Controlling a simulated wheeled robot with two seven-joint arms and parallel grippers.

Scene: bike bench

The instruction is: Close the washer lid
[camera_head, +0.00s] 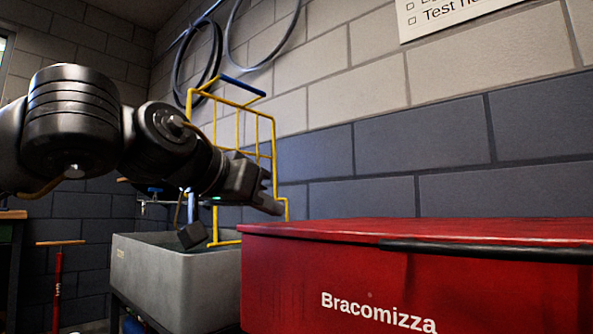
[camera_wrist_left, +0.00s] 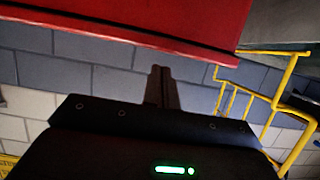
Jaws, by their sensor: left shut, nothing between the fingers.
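The red washer (camera_head: 330,285), marked "Bracomizza", stands at the lower right in the head view. Its red lid (camera_head: 420,229) lies flat across the top, and I see no clear gap under it. A black handle bar (camera_head: 480,250) runs along the lid's edge. My left gripper (camera_head: 272,204) is just above and beyond the washer's left end, apart from the lid as far as I can tell. Its fingers are shut and empty in the left wrist view (camera_wrist_left: 162,72), where the red washer (camera_wrist_left: 150,18) fills the top. My right gripper is out of view.
A grey sink (camera_head: 180,270) stands left of the washer, under my left arm. A yellow wire rack (camera_head: 274,165) with a blue bar is behind my gripper. Dark hoses hang on the block wall. A red pump (camera_head: 57,285) stands at far left.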

